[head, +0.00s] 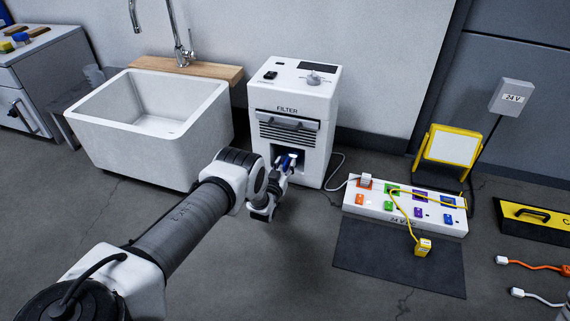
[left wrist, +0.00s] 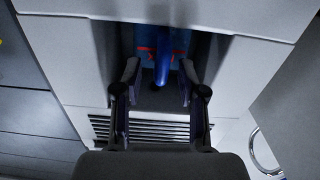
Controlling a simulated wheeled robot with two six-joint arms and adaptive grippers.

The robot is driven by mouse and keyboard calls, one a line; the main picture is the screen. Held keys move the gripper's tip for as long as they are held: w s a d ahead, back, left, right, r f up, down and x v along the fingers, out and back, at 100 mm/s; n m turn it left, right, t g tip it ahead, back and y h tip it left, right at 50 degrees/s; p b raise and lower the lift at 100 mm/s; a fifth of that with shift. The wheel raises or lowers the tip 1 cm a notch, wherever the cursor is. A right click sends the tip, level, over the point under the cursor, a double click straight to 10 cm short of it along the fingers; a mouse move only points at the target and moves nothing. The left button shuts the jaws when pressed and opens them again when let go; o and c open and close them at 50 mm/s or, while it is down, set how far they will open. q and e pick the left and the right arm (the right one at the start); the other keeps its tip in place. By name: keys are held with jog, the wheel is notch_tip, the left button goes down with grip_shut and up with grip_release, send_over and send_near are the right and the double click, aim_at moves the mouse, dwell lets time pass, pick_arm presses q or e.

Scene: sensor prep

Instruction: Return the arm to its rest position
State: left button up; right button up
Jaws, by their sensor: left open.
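My left arm (head: 185,220) reaches forward from the lower left in the head view. Its gripper (head: 285,166) is at the dark opening low in the front of the white filter unit (head: 312,118). In the left wrist view the two fingers of the gripper (left wrist: 158,80) are spread apart. A blue part with a red band (left wrist: 180,42) sits in the opening, and its narrow end lies between the fingers. I cannot tell whether a finger touches it. In the head view the gripper hides much of the opening. My right gripper is out of view.
A white sink (head: 122,150) stands left of the filter unit. On the right are a white power strip (head: 455,222) with a yellow plug (head: 423,247), a dark mat (head: 380,265), a yellow-framed stand (head: 447,147) and a yellow box (head: 540,222). Bare floor lies between arm and mat.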

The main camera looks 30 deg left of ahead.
pick_arm(q)
jog(key=p+v, duration=0.2)
jog(key=shift+s+d+r, duration=0.1)
jog(key=shift+s+r, duration=0.15)
jog(key=shift+s, duration=0.05)
jog(key=p+v, duration=0.6)
jog(key=v, duration=0.3)
jog(key=shift+f, duration=0.25)
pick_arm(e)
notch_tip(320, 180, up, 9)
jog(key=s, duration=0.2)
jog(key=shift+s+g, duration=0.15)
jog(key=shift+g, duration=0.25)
pick_arm(q)
jog(key=shift+s, duration=0.1)
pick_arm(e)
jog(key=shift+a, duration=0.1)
